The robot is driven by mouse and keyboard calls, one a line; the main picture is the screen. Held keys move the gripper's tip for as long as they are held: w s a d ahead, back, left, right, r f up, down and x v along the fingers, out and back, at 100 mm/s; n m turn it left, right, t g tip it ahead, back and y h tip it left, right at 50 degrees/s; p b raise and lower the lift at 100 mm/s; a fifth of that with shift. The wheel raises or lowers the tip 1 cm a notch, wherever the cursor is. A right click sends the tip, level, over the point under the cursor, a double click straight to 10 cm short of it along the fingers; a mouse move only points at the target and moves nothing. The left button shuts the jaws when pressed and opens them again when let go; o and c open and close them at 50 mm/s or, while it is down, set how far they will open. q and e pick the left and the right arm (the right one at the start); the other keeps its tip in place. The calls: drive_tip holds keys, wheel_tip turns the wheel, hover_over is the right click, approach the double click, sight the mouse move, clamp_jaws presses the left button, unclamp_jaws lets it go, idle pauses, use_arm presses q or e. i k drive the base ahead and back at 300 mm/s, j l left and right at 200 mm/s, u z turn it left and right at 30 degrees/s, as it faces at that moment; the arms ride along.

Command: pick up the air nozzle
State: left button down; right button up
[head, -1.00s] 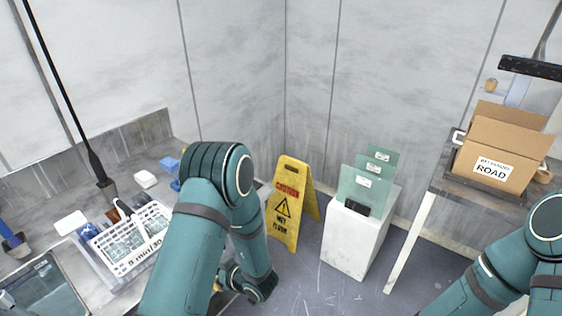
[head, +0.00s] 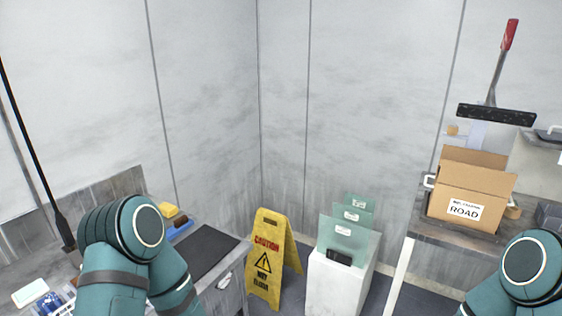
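I cannot make out the air nozzle for certain in the head view. A long thin black rod or hose (head: 30,150) slants down the left side to a thicker dark end just left of my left arm; I cannot tell whether it is the nozzle. A small pale item (head: 224,281) shows at the front edge of the left bench, too small to identify. Only the upper links of my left arm show, over the left bench, and they hide part of it. Part of my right arm shows at the lower right. Neither gripper is in view.
The left bench bears a dark mat (head: 200,252), a yellow sponge-like block (head: 168,210) and a white-topped item (head: 30,292). A yellow caution sign (head: 265,262) and a white pedestal (head: 335,288) with glass plates (head: 349,238) stand mid-floor. A cardboard box (head: 470,198) sits on the right table.

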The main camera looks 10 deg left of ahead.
sight(61, 223)
drive_tip(key=u, duration=1.75)
